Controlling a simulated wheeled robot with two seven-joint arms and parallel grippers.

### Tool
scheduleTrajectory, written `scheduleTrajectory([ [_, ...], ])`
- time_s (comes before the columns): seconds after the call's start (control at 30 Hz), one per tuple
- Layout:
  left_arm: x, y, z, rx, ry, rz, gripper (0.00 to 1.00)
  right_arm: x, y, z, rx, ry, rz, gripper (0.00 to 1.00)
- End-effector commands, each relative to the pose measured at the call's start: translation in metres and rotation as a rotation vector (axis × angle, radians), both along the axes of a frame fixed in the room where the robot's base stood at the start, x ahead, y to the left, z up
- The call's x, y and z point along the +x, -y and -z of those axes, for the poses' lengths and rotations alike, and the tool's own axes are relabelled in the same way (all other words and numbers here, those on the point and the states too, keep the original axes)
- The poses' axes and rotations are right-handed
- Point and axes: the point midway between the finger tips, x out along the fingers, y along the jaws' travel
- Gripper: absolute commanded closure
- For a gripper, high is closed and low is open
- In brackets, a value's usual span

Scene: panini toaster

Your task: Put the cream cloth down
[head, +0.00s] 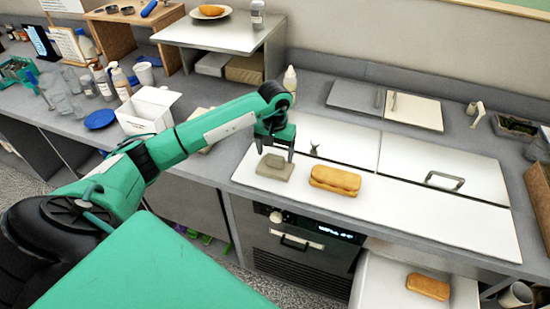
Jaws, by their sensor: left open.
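The cream cloth (275,167), a folded greyish-beige pad, lies at the left end of the white work board (400,222). My left gripper (275,152) points down just above and behind the cloth, with its two fingers apart. Nothing shows between the fingers. Whether a fingertip touches the cloth is hard to tell. My right gripper is not in view.
A bread loaf (335,180) lies on the board right of the cloth. Behind it are white lids with handles (445,181). A white squeeze bottle (290,79) stands behind my gripper. An open white box (147,110) stands left. The board's right part is clear.

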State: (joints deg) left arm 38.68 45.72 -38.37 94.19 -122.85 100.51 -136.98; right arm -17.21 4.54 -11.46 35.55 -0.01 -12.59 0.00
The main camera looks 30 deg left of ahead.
Motion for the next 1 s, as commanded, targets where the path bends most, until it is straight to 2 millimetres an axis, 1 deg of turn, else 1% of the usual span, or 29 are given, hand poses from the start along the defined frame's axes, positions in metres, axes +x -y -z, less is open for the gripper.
scheduleTrajectory([
  [0.03,0.002,0.0,-0.007,0.002,0.007,0.001,0.22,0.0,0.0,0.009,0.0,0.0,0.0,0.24],
  [0.3,0.001,0.0,-0.059,0.001,0.005,0.0,0.22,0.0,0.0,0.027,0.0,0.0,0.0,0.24],
  [0.5,0.001,0.0,-0.085,0.0,0.003,0.001,0.22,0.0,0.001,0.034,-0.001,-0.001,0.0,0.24],
  [0.7,0.0,0.0,-0.095,0.0,0.001,0.0,0.22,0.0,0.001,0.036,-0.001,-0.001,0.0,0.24],
  [1.0,0.0,0.0,-0.095,0.0,0.0,0.0,0.22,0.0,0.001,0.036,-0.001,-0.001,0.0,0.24],
])
